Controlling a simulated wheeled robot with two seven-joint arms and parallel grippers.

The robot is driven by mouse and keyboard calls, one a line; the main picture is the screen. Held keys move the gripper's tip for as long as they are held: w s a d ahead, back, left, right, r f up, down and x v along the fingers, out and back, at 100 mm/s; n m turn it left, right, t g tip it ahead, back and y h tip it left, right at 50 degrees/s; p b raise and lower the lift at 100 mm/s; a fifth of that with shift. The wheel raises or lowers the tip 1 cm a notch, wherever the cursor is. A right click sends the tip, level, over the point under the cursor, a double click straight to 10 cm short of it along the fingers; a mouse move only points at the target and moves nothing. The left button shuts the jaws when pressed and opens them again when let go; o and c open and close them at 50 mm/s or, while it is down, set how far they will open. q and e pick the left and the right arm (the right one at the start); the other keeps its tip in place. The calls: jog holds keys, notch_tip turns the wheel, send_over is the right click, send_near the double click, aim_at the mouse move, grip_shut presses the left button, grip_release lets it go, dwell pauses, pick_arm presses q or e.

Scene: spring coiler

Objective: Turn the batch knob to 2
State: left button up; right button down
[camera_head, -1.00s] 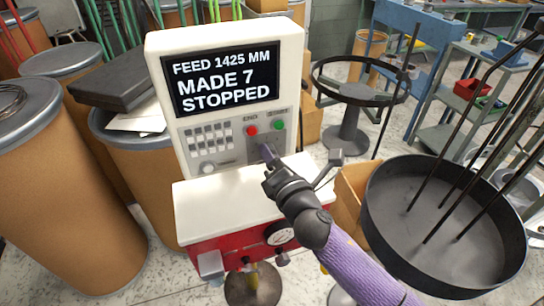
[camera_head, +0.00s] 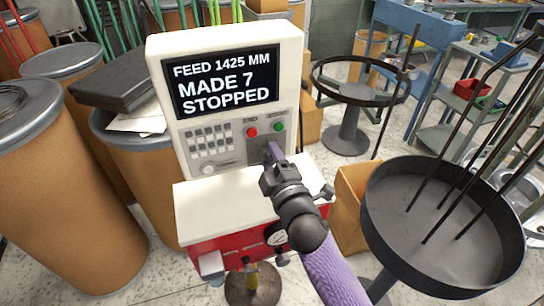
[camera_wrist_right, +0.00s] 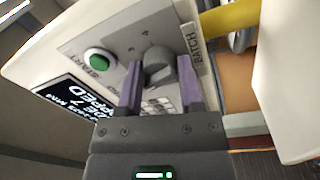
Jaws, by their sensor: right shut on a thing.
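The spring coiler (camera_head: 230,200) stands in the middle of the head view. Its screen (camera_head: 222,84) reads "FEED 1425 MM, MADE 7, STOPPED". In the right wrist view the grey batch knob (camera_wrist_right: 157,66) sits beside the BATCH label (camera_wrist_right: 194,50), with small numerals around it, 3 and 4 among them. My right gripper (camera_head: 273,152) is at the panel. In the right wrist view its two purple fingers (camera_wrist_right: 160,90) lie on either side of the knob, shut on it. The knob's pointer setting is hard to read. My left gripper is not in view.
The red END button (camera_head: 251,132) and green START button (camera_head: 279,127) are just above my gripper. A keypad (camera_head: 209,141) lies left of it. A large dark pan (camera_head: 440,220) with rods stands at the right. Cardboard drums (camera_head: 60,190) crowd the left.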

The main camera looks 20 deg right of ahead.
jog(key=shift+f+m, duration=0.15)
jog(key=shift+m, duration=1.35)
jog(key=shift+m+p, duration=0.3)
jog(key=shift+c, duration=1.3)
grip_release()
jog(key=s+p, duration=0.1)
jog(key=s, duration=0.9)
jog(key=shift+d+f, duration=0.15)
jog(key=shift+f, duration=0.15)
